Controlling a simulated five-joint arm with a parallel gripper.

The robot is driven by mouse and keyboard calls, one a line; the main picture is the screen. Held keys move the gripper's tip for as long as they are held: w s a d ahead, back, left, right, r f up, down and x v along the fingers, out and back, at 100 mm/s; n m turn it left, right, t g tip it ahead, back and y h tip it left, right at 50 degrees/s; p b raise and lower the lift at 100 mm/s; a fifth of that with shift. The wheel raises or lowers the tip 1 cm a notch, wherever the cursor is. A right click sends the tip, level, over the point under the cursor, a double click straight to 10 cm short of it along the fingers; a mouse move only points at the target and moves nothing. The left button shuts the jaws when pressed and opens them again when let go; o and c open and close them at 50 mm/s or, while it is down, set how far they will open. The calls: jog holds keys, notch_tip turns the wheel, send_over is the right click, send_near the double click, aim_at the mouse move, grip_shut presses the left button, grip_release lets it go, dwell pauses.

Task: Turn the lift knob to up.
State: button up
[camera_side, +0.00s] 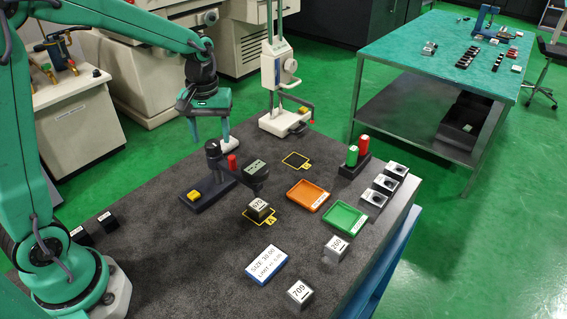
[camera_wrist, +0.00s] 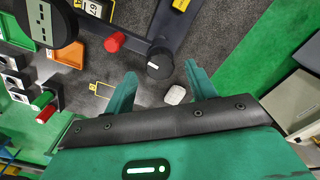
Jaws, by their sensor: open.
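A small dark stand (camera_side: 208,192) stands at the table's middle, with a dark upright post (camera_side: 213,150), a red cylinder (camera_side: 232,162) and a black head with green marks (camera_side: 255,172). In the wrist view the post's round top (camera_wrist: 160,62), the red cylinder (camera_wrist: 115,42) and the black head (camera_wrist: 45,22) show. I cannot tell which part is the lift knob, and no up mark is readable. My gripper (camera_side: 209,132) is open and empty, just above the post in the side view. In the wrist view its fingers (camera_wrist: 160,88) are spread, with the post top beyond them.
A yellow block (camera_side: 193,196) sits on the stand's base. A block marked 670 (camera_side: 259,209) sits under the head. An orange tray (camera_side: 308,196), a green tray (camera_side: 345,219) and a white height gauge (camera_side: 280,75) stand around. A white rounded piece (camera_wrist: 175,95) lies near the fingers.

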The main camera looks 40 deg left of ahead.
aim_at(210, 146)
jog(key=shift+r, duration=2.9)
jog(key=s+d+r+m+t, duration=0.2)
jog(key=s+m, duration=0.1)
jog(key=s, duration=0.5)
jog(key=s+d+r+m+t, duration=0.2)
jog(key=s+m+t, duration=0.1)
jog(key=s, duration=0.6)
jog(key=shift+s+m+t, duration=0.3)
jog(key=shift+m, duration=0.5)
jog(key=shift+c, duration=0.5)
